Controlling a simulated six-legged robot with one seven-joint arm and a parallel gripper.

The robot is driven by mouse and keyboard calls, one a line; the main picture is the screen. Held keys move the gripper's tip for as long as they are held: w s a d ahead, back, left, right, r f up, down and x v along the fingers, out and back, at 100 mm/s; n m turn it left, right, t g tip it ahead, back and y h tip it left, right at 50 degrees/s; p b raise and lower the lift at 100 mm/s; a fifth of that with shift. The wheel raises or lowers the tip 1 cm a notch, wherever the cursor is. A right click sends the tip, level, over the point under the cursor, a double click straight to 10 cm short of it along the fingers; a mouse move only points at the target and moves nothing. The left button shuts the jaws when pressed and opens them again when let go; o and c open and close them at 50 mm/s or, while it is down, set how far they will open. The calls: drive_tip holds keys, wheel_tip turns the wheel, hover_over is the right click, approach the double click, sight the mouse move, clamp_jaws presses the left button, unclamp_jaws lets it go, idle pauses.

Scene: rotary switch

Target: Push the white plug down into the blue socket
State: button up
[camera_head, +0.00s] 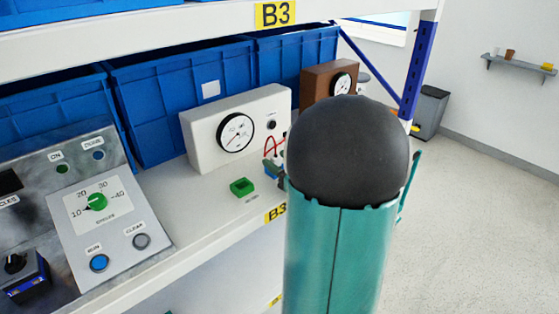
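My teal arm with a dark rounded top covers the right middle of the head view. My gripper cannot be made out; it may be behind the arm. A small blue part (271,170) with red wires (270,146) shows just left of the arm, on the shelf in front of the white gauge box. It may be the blue socket, but the arm hides much of that spot. I cannot make out a white plug. A small green block (242,187) sits on the shelf to the left of the blue part.
A white gauge box (203,142) and a brown gauge box (319,83) stand before blue bins (165,95). A control panel (108,251) with a green rotary knob (96,202) is at left. The shelf's front edge runs below. Open floor (470,240) lies to the right.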

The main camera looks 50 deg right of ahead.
drive_tip(key=shift+s, duration=0.1)
drive_tip(key=s+a, duration=0.1)
drive_tip(key=s, duration=1.2)
drive_tip(key=shift+s+a, duration=0.25)
drive_tip(key=shift+a, duration=0.05)
